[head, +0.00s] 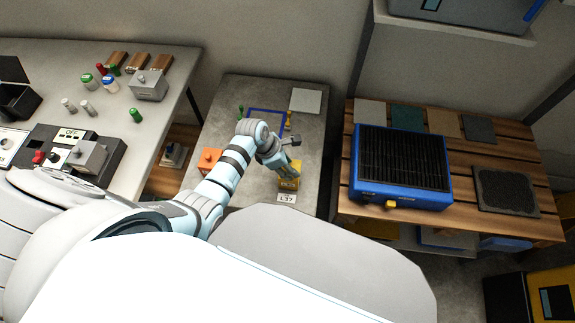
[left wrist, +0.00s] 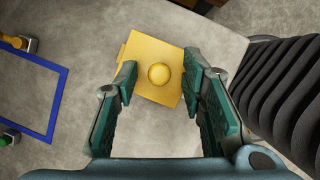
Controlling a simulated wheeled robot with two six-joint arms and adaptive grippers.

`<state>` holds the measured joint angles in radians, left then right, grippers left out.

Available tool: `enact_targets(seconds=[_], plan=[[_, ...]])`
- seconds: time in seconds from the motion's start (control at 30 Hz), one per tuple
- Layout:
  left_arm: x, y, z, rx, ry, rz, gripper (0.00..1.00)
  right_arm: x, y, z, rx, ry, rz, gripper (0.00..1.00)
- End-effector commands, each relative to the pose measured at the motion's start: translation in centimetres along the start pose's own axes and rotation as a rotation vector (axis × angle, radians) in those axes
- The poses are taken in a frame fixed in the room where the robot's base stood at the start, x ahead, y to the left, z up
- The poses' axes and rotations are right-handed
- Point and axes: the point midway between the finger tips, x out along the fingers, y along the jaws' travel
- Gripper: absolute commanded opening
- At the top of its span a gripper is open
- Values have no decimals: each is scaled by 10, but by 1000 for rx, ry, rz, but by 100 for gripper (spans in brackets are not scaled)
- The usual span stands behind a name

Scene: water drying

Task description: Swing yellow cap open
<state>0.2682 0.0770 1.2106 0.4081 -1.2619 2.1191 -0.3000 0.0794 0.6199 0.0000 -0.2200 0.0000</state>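The yellow cap (left wrist: 148,50) is a flat yellow plate with a round knob (left wrist: 158,74) in its middle, seen from above in the left wrist view. In the head view a yellow box (head: 291,182) stands near the front of the grey table, behind a label reading L37 (head: 286,198). My left gripper (left wrist: 160,68) is open, with one finger on each side of the knob and a gap to both. In the head view my left gripper (head: 289,164) is just above the yellow box and partly hides it. My right gripper is not in view.
A blue square outline (head: 266,112) and an orange block (head: 208,160) are on the same grey table. A blue device with a black grille (head: 404,163) sits on the wooden table to the right. A bench with bottles and grey boxes (head: 148,85) stands left.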

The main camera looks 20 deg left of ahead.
Motion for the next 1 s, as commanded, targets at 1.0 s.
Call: enact_targets(seconds=[1.0], plan=[[-6,20,11,-64,68,-152,0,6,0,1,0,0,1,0]])
